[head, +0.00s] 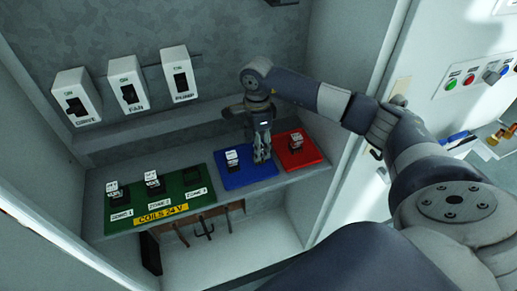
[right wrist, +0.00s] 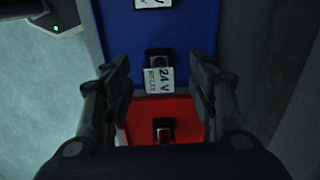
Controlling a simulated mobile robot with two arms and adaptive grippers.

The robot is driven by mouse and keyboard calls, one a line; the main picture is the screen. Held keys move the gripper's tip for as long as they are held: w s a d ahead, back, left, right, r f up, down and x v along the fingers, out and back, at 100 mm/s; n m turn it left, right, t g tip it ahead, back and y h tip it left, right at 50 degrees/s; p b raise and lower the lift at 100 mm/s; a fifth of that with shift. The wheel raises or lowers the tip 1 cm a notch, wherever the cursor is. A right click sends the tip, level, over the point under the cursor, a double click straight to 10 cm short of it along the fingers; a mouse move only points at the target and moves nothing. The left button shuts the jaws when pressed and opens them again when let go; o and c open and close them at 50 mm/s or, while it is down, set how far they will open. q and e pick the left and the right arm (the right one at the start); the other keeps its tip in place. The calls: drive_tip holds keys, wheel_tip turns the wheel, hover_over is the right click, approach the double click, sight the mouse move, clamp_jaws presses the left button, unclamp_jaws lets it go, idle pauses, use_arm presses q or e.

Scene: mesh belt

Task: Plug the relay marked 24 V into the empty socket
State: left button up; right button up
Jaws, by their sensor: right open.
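My right gripper (head: 262,156) points down over the right part of the blue mat (head: 248,180). In the right wrist view its open fingers (right wrist: 160,78) stand on either side of a relay marked 24 V (right wrist: 158,78), with gaps on both sides. In the head view the gripper hides this relay. The empty socket (head: 192,178) is a dark block at the right of the green board (head: 150,212). Two relays with white tags, one at left (head: 112,189) and one in the middle (head: 153,180), fill its other sockets. My left gripper is out of view.
Another relay (head: 232,158) stands on the blue mat, left of the gripper. The red mat (head: 315,152) holds one more relay (head: 295,142). Switch boxes marked DRIVE, FAN and PUMP (head: 181,78) hang on the back wall. A cabinet side wall is at right.

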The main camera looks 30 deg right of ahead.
drive_tip(key=shift+s+f, duration=0.1)
drive_tip(key=shift+f, duration=1)
drive_tip(key=c, duration=1.2)
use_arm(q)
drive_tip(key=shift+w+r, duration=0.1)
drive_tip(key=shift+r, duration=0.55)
use_arm(e)
drive_tip(key=shift+o, duration=0.2)
